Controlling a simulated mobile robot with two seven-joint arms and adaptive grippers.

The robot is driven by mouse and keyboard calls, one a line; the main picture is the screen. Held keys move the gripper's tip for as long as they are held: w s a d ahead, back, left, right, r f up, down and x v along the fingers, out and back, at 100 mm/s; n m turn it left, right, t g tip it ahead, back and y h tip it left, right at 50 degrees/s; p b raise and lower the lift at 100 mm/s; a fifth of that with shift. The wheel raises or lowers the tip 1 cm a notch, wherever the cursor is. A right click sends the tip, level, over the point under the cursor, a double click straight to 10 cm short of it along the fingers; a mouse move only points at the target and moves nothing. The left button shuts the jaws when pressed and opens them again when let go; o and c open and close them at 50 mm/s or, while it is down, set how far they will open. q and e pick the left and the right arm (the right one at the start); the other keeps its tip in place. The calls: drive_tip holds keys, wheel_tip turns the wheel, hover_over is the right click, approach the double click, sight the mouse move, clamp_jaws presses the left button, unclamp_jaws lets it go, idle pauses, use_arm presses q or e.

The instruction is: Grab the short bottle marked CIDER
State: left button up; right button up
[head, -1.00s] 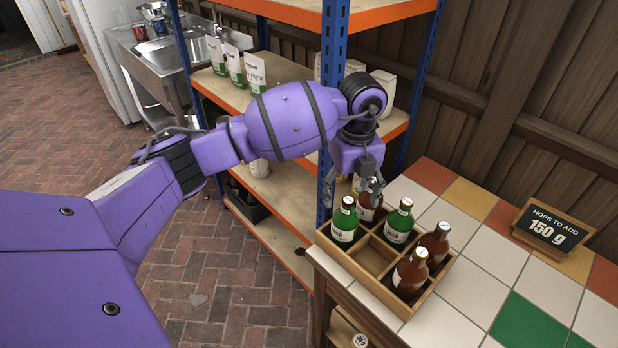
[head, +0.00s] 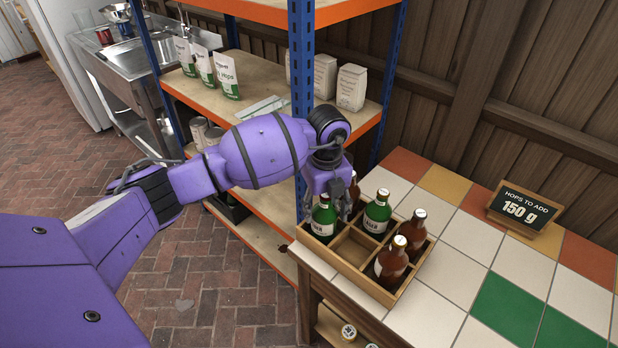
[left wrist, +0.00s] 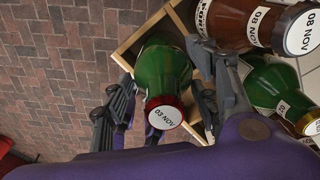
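A wooden crate (head: 340,266) stands on the tiled counter and holds green and brown bottles. A green bottle (head: 323,222) with a pale label stands in its left corner compartment; CIDER is not readable on it. My left gripper (head: 335,205) is at this bottle's top, pointing down. In the left wrist view the green bottle (left wrist: 165,75) has a red-rimmed cap reading 08 NOV. The open fingers (left wrist: 165,108) are on either side of its neck, with gaps showing. A brown bottle (left wrist: 240,22) beside it carries a partly hidden label starting POR. My right gripper is out of view.
Another green bottle (head: 377,213) and two brown bottles (head: 392,262) (head: 415,235) stand close by in the crate. One middle compartment (head: 352,250) is empty. A blue shelf post (head: 302,90) rises close behind my gripper. A hops sign (head: 524,208) stands on the counter at right.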

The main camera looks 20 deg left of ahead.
use_arm(q)
drive_tip(key=shift+w+r, duration=0.1)
drive_tip(key=shift+r, duration=0.05)
clamp_jaws()
